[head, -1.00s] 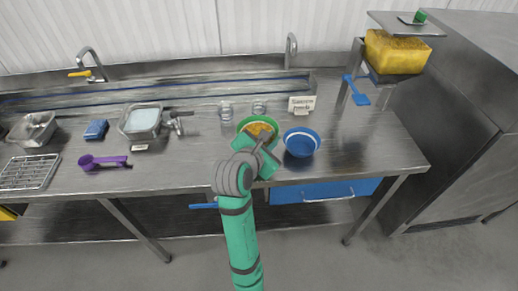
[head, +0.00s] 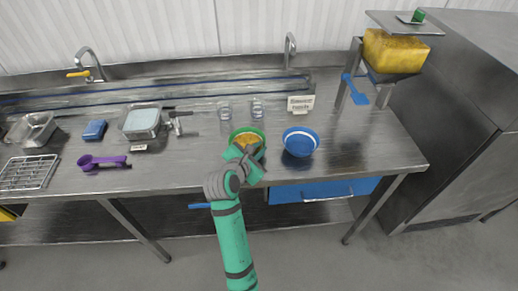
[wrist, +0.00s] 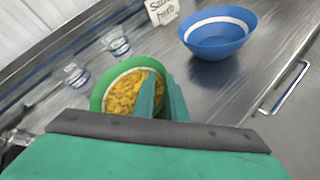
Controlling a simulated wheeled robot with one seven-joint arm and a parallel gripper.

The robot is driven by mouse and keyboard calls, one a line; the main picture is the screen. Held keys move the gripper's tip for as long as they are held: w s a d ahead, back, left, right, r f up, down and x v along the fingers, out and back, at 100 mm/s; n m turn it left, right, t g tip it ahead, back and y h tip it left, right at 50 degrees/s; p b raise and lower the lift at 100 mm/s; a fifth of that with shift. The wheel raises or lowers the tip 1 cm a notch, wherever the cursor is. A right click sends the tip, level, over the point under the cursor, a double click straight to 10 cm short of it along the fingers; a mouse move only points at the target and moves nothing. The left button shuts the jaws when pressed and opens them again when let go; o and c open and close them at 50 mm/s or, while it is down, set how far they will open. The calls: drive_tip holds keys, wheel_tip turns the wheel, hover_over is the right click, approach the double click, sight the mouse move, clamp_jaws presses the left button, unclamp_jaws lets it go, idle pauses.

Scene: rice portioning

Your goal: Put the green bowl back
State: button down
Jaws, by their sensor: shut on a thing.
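The green bowl (head: 247,133) holds yellow-orange food pieces and is at the front middle of the steel counter, left of the blue bowl. It also shows in the wrist view (wrist: 97,98). My gripper (head: 250,153) is shut on the near rim of the green bowl, with one finger inside over the food and one outside. The gripper hides the near side of the bowl. I cannot tell whether the bowl's base touches the counter.
The blue bowl (head: 300,142) with a white band stands close on the right. Two clear glasses (head: 224,110) and a sign card (head: 301,104) stand behind. A purple scoop (head: 103,162) lies to the left. The steel counter (head: 190,160) is clear between scoop and bowl.

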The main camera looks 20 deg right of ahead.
drive_tip(key=c, duration=1.8)
unclamp_jaws()
drive_tip(key=shift+o, duration=0.2)
drive_tip(key=v, duration=1.2)
